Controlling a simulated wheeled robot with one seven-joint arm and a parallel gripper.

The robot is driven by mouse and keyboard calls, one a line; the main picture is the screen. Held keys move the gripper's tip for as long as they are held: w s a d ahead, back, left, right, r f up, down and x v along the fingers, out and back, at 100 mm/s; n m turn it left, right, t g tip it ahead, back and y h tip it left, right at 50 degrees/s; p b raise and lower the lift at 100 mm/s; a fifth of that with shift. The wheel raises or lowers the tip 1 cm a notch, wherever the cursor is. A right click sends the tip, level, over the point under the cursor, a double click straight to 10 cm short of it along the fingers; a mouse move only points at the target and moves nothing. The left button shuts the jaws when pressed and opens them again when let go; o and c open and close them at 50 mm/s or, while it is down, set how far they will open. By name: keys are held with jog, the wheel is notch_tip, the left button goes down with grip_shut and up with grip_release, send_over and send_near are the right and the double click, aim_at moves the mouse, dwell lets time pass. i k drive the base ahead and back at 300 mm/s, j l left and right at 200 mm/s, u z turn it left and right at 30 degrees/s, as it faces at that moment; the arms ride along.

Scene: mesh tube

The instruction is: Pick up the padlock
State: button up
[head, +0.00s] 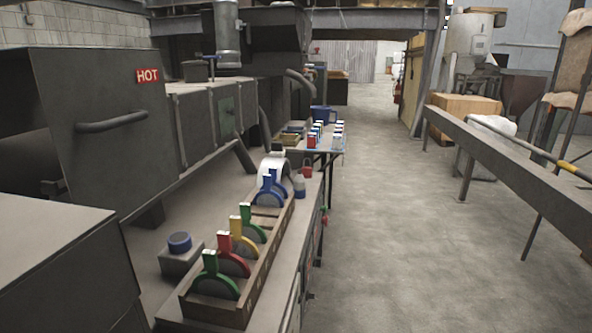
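A small red object that looks like the padlock (307,172) is at the far end of the narrow bench (312,205), near its right edge. It appears upright, with what may be a shackle on top. It is small in the head view, so its details are hard to make out. My gripper is not in view.
A wooden rack (222,312) with several coloured-handled discs fills the bench's near part. A white roll (272,168) stands behind it. A large grey machine marked HOT (100,125) blocks the left. The floor (400,240) to the right is clear up to a long beam (520,165).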

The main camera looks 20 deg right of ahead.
aim_at(306, 171)
jog(key=i+l+z, duration=0.1)
jog(key=i+l, duration=0.2)
jog(key=i+l+z, duration=0.1)
jog(key=i+l, duration=0.15)
jog(key=i, duration=0.25)
jog(key=i+l+z, duration=0.1)
jog(key=i+l, duration=0.15)
jog(key=i, duration=0.2)
jog(key=i+l+z, duration=0.1)
jog(key=i, duration=0.3)
jog(key=i+l+z, duration=0.1)
jog(key=i+l, duration=0.2)
jog(key=i, duration=0.15)
jog(key=i+j, duration=0.15)
jog(key=j, duration=0.2)
